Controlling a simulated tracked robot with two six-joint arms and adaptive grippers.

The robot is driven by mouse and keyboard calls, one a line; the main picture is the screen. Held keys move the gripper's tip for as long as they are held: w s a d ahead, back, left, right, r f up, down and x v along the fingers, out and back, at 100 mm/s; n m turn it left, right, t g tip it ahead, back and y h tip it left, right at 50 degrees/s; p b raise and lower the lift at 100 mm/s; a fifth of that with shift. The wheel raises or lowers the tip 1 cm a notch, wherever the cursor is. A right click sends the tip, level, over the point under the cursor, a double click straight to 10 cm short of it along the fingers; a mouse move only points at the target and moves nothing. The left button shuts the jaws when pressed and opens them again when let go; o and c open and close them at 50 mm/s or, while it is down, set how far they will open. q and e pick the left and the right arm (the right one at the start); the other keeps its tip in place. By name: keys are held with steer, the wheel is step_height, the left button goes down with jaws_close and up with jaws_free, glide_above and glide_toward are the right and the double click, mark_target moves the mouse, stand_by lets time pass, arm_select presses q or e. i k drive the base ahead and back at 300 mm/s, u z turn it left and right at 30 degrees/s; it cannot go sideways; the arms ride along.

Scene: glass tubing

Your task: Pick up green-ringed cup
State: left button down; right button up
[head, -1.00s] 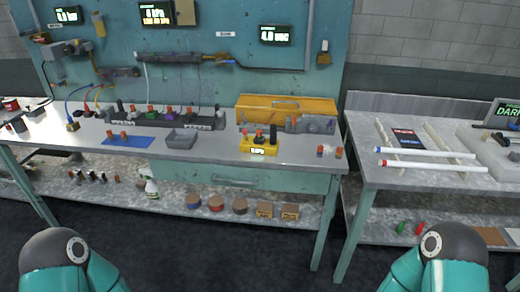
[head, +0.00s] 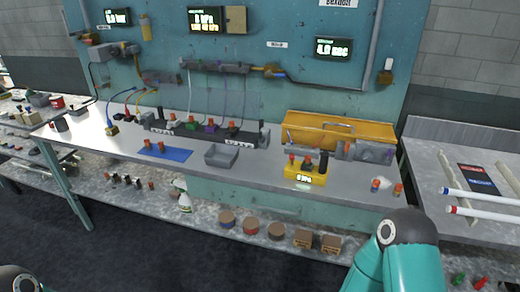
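I cannot clearly make out a green-ringed cup; the small pieces are too small to tell. A dark rack (head: 262,137) on the bench holds several small upright pieces, with a green one (head: 191,123) and a purple one (head: 211,125) among them. A small green piece (head: 458,279) lies on the lower shelf at the bottom right. Only links of my two arms show at the bottom edge; neither gripper is in view.
The bench top (head: 243,178) also carries a blue mat (head: 178,155), a grey tray (head: 222,155), a yellow box (head: 305,176) with several upright pieces and a long yellow case (head: 345,132). White tubes (head: 480,211) lie on the right table. Dark floor is free in front.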

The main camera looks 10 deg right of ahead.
mark_target(307, 164)
steer(key=u, duration=0.1)
steer(key=i, duration=1.5)
steer(key=z, duration=0.6)
